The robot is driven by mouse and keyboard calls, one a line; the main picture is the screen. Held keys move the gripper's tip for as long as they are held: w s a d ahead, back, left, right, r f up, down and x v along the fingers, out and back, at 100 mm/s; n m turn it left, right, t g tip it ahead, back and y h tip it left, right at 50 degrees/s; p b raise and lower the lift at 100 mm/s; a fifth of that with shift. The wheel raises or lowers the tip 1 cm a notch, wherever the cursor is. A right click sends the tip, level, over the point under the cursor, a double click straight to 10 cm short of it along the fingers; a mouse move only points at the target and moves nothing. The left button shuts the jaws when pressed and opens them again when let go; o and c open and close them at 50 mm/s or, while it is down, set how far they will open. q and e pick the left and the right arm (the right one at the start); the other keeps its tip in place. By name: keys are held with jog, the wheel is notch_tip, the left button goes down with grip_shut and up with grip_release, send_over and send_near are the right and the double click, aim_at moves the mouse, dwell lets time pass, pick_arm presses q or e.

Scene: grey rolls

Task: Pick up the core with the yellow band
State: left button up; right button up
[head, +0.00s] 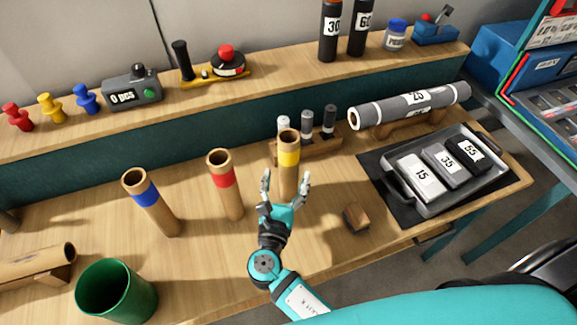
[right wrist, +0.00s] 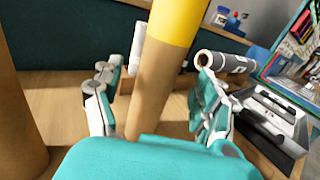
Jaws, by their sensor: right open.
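The core with the yellow band (head: 289,158) is a brown cardboard tube standing upright on the bench, its yellow band near the top. My right gripper (head: 286,186) is open in front of it, fingers apart on either side of its lower part in the picture. In the right wrist view the yellow-banded core (right wrist: 164,80) rises between the two open fingers (right wrist: 158,88); contact is not visible. A core with a red band (head: 224,185) and a core with a blue band (head: 151,203) stand upright to the left. My left gripper is not in view.
A small wooden block (head: 356,217) lies right of my gripper. A tray (head: 436,205) with numbered blocks is farther right. A rack with small cylinders (head: 316,148) stands behind the yellow-banded core. A green bin (head: 117,291) is front left. A grey roll (head: 412,105) rests at back right.

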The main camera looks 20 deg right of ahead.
aim_at(287, 176)
jog(key=p+x, duration=0.1)
jog(key=x, duration=0.3)
jog(key=shift+f, duration=0.1)
jog(key=shift+w, duration=0.2)
jog(key=c, duration=0.3)
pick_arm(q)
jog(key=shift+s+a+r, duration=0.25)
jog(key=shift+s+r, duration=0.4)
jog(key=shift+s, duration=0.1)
pick_arm(e)
jog(key=c, duration=1.1)
jog(key=shift+c, duration=0.2)
